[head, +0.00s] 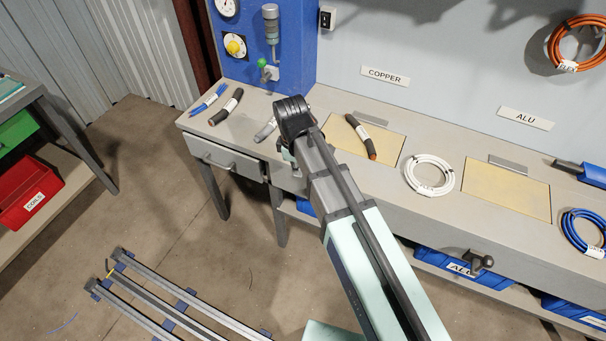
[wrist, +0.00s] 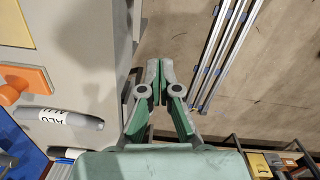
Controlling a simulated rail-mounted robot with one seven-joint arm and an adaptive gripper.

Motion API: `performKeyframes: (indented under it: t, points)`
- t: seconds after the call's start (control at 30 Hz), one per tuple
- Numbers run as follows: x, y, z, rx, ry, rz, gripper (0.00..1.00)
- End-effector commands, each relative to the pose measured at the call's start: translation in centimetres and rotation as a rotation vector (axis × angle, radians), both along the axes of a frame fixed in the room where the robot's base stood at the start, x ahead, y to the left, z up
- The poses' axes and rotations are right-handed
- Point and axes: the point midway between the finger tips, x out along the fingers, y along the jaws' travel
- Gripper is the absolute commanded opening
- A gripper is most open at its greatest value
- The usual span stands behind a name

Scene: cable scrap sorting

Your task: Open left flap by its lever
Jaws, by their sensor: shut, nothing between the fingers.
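The left flap (head: 376,137) is a yellowish panel set flat in the bench top under the COPPER sign. A corner of a yellowish panel also shows in the wrist view (wrist: 14,25). My gripper (wrist: 160,64) is shut and empty, just off the bench's front edge. In the head view it is mostly hidden behind my arm. A dark part (wrist: 127,90) at the bench edge lies beside its fingers; I cannot tell if it is the left lever. A black lever (head: 480,262) sticks out from the bench front below the right flap (head: 507,188).
A dark cable (head: 361,138) lies across the left flap. A white coil (head: 429,174) lies between the flaps. A grey piece labelled ALU (wrist: 80,121) lies on the bench near my gripper. A drawer (head: 225,158) is at the left. Rails (head: 185,298) stand in front.

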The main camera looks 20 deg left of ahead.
Motion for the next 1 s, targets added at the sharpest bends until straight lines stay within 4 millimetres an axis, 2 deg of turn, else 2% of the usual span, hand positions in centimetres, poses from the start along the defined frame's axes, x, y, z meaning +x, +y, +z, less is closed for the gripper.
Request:
performKeyframes:
  t: [0.63, 0.8, 1.0]
  points:
    - [0.3, -0.5, -8.9, -0.002, 0.002, -0.001, 0.00]
    - [0.3, -3.0, -9.1, -0.001, 0.001, -0.003, 0.00]
    - [0.5, -4.2, -9.5, 0.001, 0.000, -0.001, 0.00]
